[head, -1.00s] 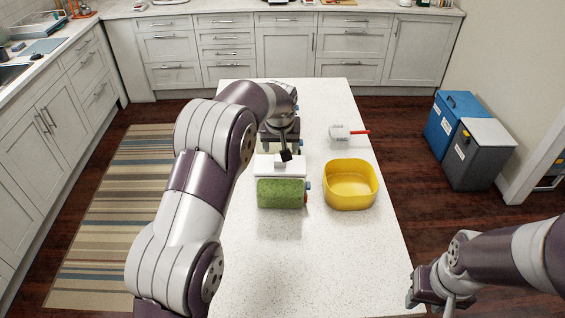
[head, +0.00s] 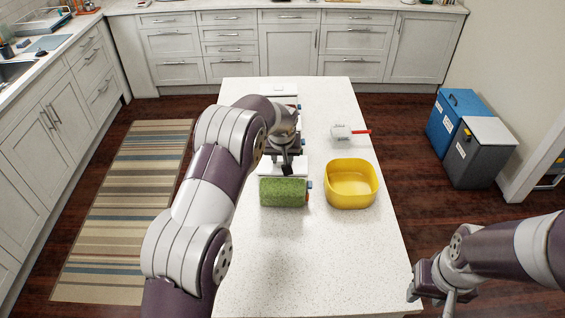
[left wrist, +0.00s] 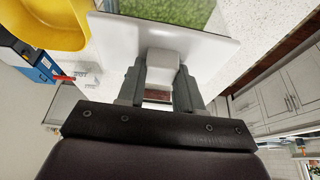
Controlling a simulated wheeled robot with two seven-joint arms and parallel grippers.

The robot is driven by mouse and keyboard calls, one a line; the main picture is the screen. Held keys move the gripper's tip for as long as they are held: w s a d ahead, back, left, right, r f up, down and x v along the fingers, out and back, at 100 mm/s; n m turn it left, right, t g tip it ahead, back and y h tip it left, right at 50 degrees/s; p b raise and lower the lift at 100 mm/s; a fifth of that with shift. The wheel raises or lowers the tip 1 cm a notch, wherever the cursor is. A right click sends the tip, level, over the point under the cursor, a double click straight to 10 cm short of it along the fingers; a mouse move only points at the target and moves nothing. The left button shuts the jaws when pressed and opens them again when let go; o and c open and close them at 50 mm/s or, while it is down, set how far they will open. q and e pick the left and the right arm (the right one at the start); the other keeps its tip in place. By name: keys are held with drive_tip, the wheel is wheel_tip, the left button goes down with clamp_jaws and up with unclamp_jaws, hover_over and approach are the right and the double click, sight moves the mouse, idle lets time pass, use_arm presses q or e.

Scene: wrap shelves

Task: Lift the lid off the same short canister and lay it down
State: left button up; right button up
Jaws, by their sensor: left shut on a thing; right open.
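A white rectangular lid-like plate (head: 296,167) lies just behind a green textured block (head: 284,192) in the head view. In the left wrist view the plate (left wrist: 113,42) carries a pale block-shaped knob (left wrist: 163,66). My left gripper (head: 286,168) is shut on that knob, with one finger on each side; the wrist view shows the grip (left wrist: 160,85). The green block also shows beyond the plate in the wrist view (left wrist: 175,13). I cannot tell whether the plate rests on something or hangs clear. My right gripper (head: 437,298) is open and empty, off the counter's right edge.
A yellow tub (head: 351,196) stands right of the green block. A white cup with a red handle (head: 342,131) stands behind it. Another white-topped thing (head: 278,88) is partly hidden at the far end. The counter's front part (head: 300,255) is clear.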

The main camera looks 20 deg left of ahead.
use_arm(q)
drive_tip(key=shift+r, duration=0.1)
drive_tip(key=shift+r+b, duration=0.25)
drive_tip(key=shift+b, duration=0.1)
drive_tip(key=r+b, duration=0.1)
drive_tip(key=r, duration=0.1)
drive_tip(key=d+r+b, duration=0.1)
drive_tip(key=shift+s+d+r, duration=0.15)
drive_tip(key=shift+d+r, duration=0.05)
drive_tip(key=shift+r, duration=0.2)
drive_tip(key=s+d+r+p, duration=0.2)
drive_tip(key=d+r, duration=0.8)
drive_tip(key=shift+s, duration=0.4)
